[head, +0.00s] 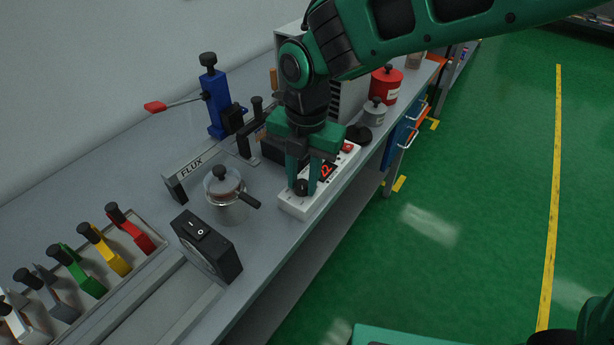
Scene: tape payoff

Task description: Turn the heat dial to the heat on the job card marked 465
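A white control box (290,205) with a red lit display (326,171) lies near the bench's front edge. The display seems to end in a 2, but my gripper partly covers it. The dark heat dial (302,188) is on the box's near end. My green gripper (302,182) points down over the box, one finger on each side of the dial. I cannot tell whether the fingers touch it. A red button (347,147) is at the box's far end. I cannot make out a job card marked 465.
A lidded metal pot (226,195) and a black switch box (207,247) stand left of the control box. A FLUX-marked bracket (192,168), a blue clamp stand (214,103) and a red canister (386,85) stand farther back. Coloured levers (104,249) line the near left. Green floor is open at right.

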